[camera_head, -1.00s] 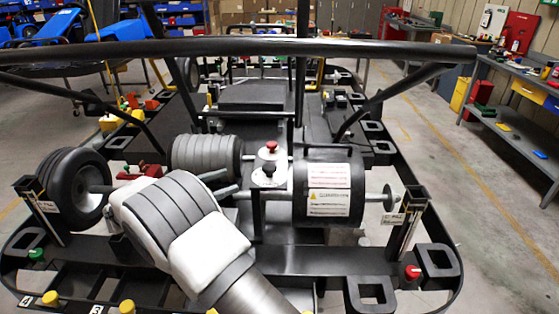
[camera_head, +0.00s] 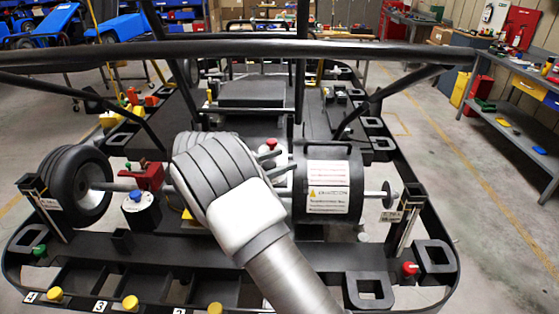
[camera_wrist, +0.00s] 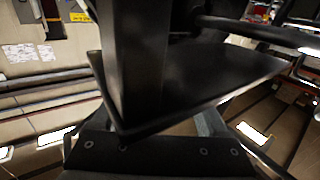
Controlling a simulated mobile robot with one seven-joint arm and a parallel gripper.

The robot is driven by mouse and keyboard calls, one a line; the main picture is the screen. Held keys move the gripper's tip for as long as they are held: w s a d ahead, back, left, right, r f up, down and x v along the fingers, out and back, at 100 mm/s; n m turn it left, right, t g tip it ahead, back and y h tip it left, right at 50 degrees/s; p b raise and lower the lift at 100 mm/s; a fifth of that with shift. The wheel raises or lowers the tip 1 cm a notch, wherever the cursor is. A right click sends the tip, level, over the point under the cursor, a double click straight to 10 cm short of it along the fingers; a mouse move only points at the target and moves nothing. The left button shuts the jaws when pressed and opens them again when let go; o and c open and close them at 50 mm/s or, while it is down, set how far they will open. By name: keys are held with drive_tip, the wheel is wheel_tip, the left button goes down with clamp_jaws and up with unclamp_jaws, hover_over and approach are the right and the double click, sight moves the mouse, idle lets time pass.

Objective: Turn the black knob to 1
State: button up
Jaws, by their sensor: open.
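The black knob does not show in the head view now; my wrist and fingers cover the place where it stood, in front of the red knob (camera_head: 271,144). My gripper (camera_head: 277,165) is open, its grey fingers pointing right toward the knob stand, just left of the black drum. I cannot tell whether the fingers touch the knob or stand around it. The wrist view shows a dark post and flat black plate (camera_wrist: 220,75) close in front, with no knob or number visible.
The black drum (camera_head: 328,200) with white labels is close on the right. A black frame bar (camera_head: 240,47) crosses above. Several yellow knobs line the front edge.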

clamp_jaws()
idle(0.4)
